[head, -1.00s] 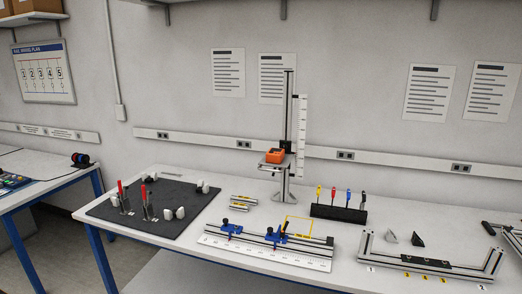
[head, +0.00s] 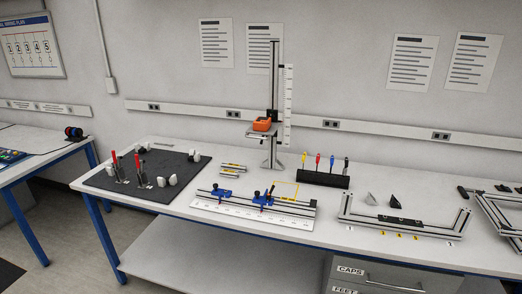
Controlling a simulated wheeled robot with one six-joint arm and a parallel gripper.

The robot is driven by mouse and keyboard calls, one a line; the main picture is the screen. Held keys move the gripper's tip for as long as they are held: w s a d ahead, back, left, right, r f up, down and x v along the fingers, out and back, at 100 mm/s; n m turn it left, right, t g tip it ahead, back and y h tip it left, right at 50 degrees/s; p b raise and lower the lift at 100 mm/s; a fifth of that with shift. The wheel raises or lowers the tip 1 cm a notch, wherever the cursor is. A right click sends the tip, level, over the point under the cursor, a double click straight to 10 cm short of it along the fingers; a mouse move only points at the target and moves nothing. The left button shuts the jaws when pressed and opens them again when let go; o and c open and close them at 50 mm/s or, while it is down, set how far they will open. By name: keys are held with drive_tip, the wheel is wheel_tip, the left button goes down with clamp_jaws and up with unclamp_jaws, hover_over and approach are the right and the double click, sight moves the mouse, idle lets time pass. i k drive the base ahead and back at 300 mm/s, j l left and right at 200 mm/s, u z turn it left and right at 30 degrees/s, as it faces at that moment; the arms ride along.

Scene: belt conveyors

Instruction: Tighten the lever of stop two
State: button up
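A rail (head: 295,207) with a white scale (head: 240,212) along its front lies on the middle of the white bench. Which one is stop two cannot be read at this size, nor can how tight either lever is. A yellow outlined rectangle (head: 286,190) lies behind the right stop. My gripper does not show in the head view.
A black mat (head: 130,188) with red-handled clamps is at left. A stand with an orange device (head: 262,125) rises behind the rail. A black screwdriver rack (head: 322,179) is behind right. An aluminium frame (head: 385,224) lies at right. Floor shows at lower left.

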sight(269, 195)
drive_tip(key=i+j, duration=0.4)
drive_tip(key=i, duration=0.15)
drive_tip(key=i+j, duration=0.35)
drive_tip(key=i, duration=0.25)
drive_tip(key=i+j, duration=0.4)
drive_tip(key=i, duration=0.15)
